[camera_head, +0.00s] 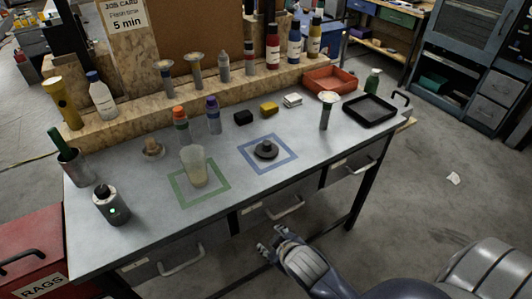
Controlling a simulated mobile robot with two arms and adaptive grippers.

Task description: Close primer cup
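A translucent cup (194,166) with a pale yellowish filling stands upright inside a green square outline (182,204) on the workbench. Its top looks uncovered. A dark round lid-like piece with a raised knob (266,150) lies inside a blue square outline (289,143), to the right of the cup and apart from it. My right gripper (270,241) is low, in front of the bench's front edge, and below the cup and dark piece in the picture. Its fingers look spread, with nothing between them. My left gripper is not in view.
Orange-capped (181,125) and purple-capped (213,115) bottles stand close behind the cup. A grey canister (111,206) is at left. Black and yellow blocks, a funnel-topped stand (327,108) and a black tray (370,110) are at right. The bench's front strip (225,223) is clear.

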